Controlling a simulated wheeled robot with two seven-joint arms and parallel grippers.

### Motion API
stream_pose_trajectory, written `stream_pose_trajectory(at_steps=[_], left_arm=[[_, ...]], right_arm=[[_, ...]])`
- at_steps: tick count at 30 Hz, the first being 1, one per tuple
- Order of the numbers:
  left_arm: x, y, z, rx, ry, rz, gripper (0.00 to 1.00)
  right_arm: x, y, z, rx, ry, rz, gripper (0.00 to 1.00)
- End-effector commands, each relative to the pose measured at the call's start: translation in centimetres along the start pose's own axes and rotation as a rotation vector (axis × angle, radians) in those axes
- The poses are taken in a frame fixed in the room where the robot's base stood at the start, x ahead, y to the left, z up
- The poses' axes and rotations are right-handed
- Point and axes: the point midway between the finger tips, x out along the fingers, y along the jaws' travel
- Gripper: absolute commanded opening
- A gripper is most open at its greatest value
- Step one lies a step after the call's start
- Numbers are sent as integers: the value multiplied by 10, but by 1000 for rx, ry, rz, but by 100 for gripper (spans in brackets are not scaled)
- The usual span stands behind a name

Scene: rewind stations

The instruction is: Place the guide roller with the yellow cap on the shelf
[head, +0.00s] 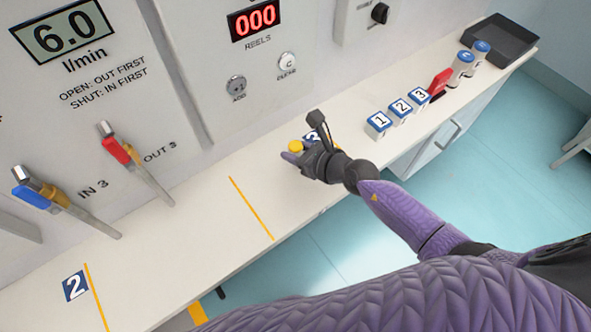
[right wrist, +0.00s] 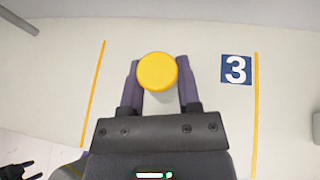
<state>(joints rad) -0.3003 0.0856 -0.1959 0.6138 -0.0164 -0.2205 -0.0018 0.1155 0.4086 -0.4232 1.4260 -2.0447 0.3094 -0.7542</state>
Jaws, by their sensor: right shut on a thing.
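The guide roller with the yellow cap (head: 296,146) is between the fingers of my right gripper (head: 291,152), over the long cream shelf (head: 215,225). In the right wrist view the yellow cap (right wrist: 157,71) shows from above, with both fingertips (right wrist: 157,82) closed against its sides. The roller's body is mostly hidden below the cap, and I cannot tell whether its base touches the shelf. It is between two orange lines, left of the number 3 label (right wrist: 236,69). A small dark shape at the lower left of the wrist view looks like my left gripper (right wrist: 18,170); its jaws are unclear.
Valve handles, one red (head: 116,150) and one blue (head: 33,197), stand out on the left. Numbered blocks (head: 400,108), a red piece (head: 440,82), two blue-topped cylinders (head: 462,66) and a dark tray (head: 497,40) occupy the right end. The shelf between the orange lines is otherwise clear.

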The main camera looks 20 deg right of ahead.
Motion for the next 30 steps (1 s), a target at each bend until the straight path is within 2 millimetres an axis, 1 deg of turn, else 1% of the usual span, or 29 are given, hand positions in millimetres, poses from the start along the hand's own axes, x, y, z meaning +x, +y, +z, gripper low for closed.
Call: stream_pose_trajectory(at_steps=[1,2,7,8,13,18,19,20,21,23,24,30], left_arm=[[10,0,2,0,-3,0,59],[13,0,2,0,-4,-1,59],[40,-3,7,0,-13,-5,59],[42,-4,8,1,-13,-6,59],[36,-7,6,6,-8,-9,59],[40,-6,5,6,-6,-8,59],[39,-6,5,6,-6,-7,59],[38,-5,5,6,-6,-7,59],[38,-5,5,6,-5,-6,59],[38,-4,5,5,-5,-5,59],[38,-4,5,5,-5,-5,59],[38,-2,5,3,-6,-2,59]], right_arm=[[5,0,-11,-1,1,0,0],[7,0,-14,0,1,1,0],[21,0,-42,1,0,1,0],[21,0,-44,0,0,1,0],[19,0,-38,-1,-2,0,0],[21,0,-42,0,-1,1,0],[20,0,-41,0,-1,1,49],[20,0,-41,0,-1,1,55],[20,0,-41,0,-1,1,64],[20,0,-41,0,-1,1,76],[20,0,-41,0,-1,1,78],[20,0,-41,0,-1,1,78]])
